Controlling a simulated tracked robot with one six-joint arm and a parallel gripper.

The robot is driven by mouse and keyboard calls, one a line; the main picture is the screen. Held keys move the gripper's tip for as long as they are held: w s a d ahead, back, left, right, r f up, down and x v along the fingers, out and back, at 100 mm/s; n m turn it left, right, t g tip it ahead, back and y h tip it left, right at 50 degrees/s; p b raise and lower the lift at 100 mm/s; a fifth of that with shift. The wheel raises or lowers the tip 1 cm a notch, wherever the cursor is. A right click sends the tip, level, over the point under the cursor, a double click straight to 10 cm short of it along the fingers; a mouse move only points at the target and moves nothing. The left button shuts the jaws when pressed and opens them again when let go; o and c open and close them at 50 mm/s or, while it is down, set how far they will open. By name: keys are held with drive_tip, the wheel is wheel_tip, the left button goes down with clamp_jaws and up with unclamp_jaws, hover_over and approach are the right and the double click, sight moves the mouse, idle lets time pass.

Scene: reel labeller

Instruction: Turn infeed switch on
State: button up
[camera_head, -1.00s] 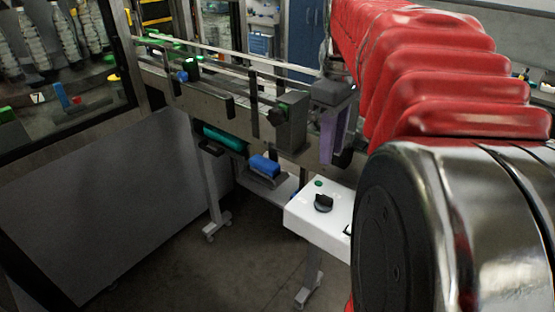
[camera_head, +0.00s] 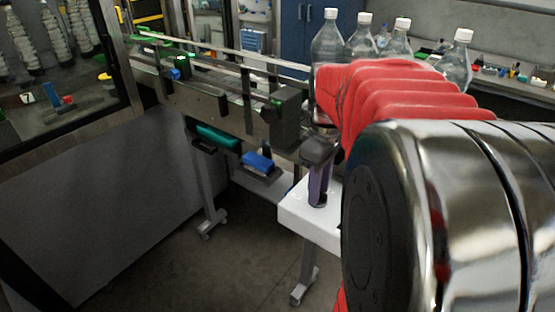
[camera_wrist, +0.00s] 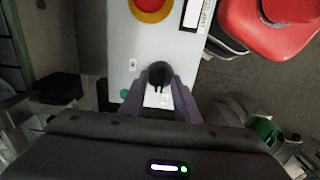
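The white control box (camera_head: 310,221) stands beside the conveyor in the head view. In the wrist view, the box (camera_wrist: 135,45) carries a black rotary switch (camera_wrist: 158,72) with a narrow grip. My gripper (camera_wrist: 160,82) has its two purple fingers apart, one on each side of the switch, with nothing visibly clamped. In the head view, my gripper (camera_head: 319,188) points down over the box top and hides the switch there. Whether the fingertips touch the knob is not clear.
A red button on a yellow ring (camera_wrist: 152,5) and a green lamp (camera_wrist: 124,93) are on the box. The conveyor (camera_head: 205,95) runs behind it. Several clear bottles (camera_head: 328,38) stand beyond my arm. A red rounded object (camera_wrist: 275,30) shows at the wrist view's upper right.

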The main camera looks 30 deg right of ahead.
drive_tip(key=shift+f, duration=0.2)
drive_tip(key=shift+c, duration=0.6)
clamp_jaws()
